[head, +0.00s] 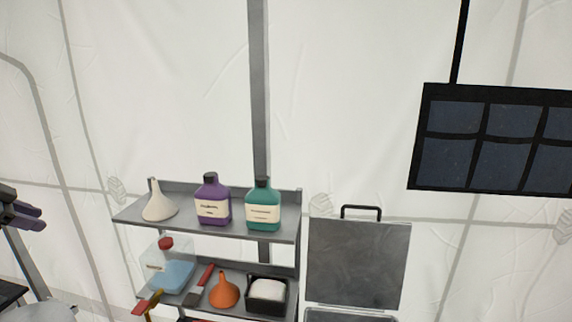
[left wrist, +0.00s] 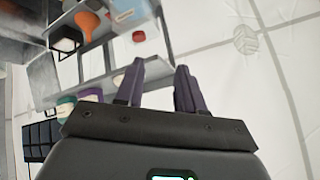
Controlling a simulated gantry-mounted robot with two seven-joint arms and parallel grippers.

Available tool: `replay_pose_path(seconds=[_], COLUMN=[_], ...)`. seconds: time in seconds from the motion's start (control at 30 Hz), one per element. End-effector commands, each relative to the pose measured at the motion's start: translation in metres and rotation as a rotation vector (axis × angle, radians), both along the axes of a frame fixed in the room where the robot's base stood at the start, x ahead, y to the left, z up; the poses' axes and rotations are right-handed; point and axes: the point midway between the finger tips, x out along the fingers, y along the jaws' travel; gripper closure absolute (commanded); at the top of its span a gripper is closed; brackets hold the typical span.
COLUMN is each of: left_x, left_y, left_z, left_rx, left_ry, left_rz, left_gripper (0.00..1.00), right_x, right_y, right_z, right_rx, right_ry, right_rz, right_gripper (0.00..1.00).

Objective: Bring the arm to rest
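My left gripper (head: 30,213) shows at the left edge of the head view, raised and well to the left of the shelf. In the left wrist view its two purple-grey fingers (left wrist: 160,88) stand apart with nothing between them. The gripper is open and empty. My right gripper is in neither view.
A grey shelf (head: 270,225) holds a white funnel (head: 158,205), a purple bottle (head: 211,203) and a green bottle (head: 262,207). Below are a clear jug (head: 172,275), an orange funnel (head: 223,291) and a black box (head: 262,305). A grey case (head: 357,262) and dark panel (head: 495,140) are right.

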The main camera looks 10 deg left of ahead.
Motion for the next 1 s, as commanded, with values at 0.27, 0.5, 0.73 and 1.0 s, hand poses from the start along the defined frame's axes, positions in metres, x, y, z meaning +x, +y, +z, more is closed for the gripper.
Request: replay_pose_path(seconds=[0.27, 0.5, 0.73, 1.0], left_x=[-0.012, -0.007, -0.002, -0.002], left_y=[0.053, 0.085, 0.092, 0.043], left_z=[-0.039, -0.079, -0.127, -0.195], left_rx=[0.1, 0.286, 0.537, 0.78], left_ry=[0.085, 0.186, 0.261, 0.27], left_rz=[0.16, 0.305, 0.427, 0.448], left_gripper=[0.62, 0.62, 0.62, 0.62], right_x=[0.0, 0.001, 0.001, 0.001], right_y=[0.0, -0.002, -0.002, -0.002], right_z=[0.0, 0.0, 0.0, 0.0], right_rx=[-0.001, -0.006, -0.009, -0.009], right_ry=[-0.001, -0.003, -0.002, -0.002], right_rz=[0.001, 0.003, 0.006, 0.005], right_gripper=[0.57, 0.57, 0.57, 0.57])
